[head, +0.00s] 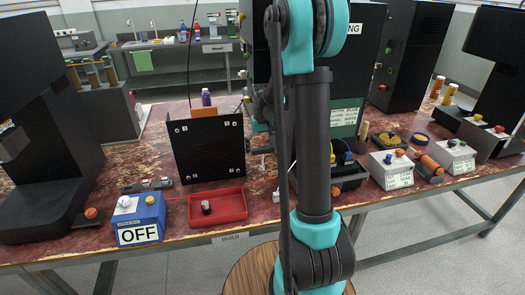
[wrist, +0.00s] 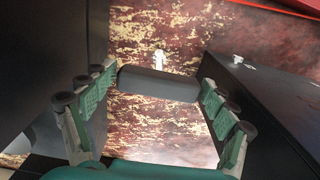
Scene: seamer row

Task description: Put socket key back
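In the wrist view my gripper (wrist: 158,78) has its green-padded fingers well apart, with a dark grey rounded bar across the gap. The bar looks like the handle of the socket key (wrist: 158,84); its ends meet the inner sides of the fingertips. A short pale piece (wrist: 160,58) shows just beyond the bar, perhaps its stem. The red-brown worktop (wrist: 150,120) lies behind it; the height above it is unclear. In the head view my arm hides the gripper and key.
A black upright panel (head: 208,150) with small white labels stands behind a red tray (head: 232,205) holding a dark knob. A blue box marked OFF (head: 140,218) stands left of the tray. Dark walls flank my gripper closely on both sides in the wrist view.

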